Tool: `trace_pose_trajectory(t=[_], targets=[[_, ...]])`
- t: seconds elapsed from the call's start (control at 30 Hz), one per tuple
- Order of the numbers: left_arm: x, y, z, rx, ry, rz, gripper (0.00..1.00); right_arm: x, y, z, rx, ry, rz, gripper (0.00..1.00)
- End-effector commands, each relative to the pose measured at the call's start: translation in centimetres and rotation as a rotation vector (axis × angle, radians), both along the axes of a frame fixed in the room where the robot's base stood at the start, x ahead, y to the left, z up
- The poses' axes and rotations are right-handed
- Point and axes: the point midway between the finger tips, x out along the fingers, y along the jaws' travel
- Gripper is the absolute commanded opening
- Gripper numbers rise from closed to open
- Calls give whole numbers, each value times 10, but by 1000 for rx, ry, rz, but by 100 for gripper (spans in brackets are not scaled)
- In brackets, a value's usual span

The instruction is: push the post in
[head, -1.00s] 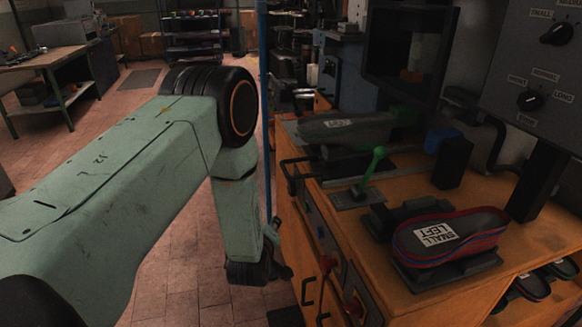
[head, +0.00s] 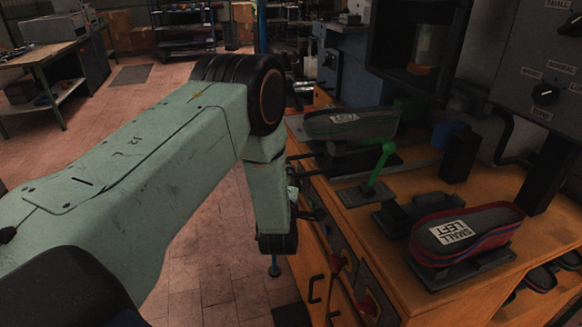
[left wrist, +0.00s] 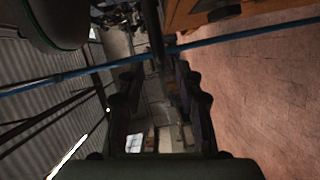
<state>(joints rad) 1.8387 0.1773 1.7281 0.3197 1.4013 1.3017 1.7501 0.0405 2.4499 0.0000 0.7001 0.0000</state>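The bench-top press stands at the right of the head view. A black upright post (head: 459,156) stands on its top, beside a green-knobbed lever (head: 379,168); I cannot tell which part the task calls the post. A shoe sole form marked "SMALL LEFT" (head: 467,235) rests on a dark base, and another labelled form (head: 350,125) sits farther back. My left arm reaches down beside the bench's front, its gripper mostly hidden there. In the left wrist view the left gripper (left wrist: 158,90) has its fingers apart, with no clear object held. My right gripper is not in view.
A control panel (head: 545,75) with knobs is at the upper right. A blue pole crosses the left wrist view (left wrist: 80,75). Open tiled floor (head: 205,265) lies left of the bench.

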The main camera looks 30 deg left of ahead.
Motion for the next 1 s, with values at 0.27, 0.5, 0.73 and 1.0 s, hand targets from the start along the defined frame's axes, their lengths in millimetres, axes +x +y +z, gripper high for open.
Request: trace_pose_trajectory(t=[0.27, 0.5, 0.73, 1.0], targets=[[36, 20, -4, 2, -1, -2, 36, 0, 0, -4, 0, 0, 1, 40], [57, 32, -6, 4, 1, -2, 36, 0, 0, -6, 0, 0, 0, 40], [63, 35, -6, 3, 2, -4, 36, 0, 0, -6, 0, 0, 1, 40], [62, 34, -6, 3, 2, -4, 26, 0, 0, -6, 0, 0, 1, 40]])
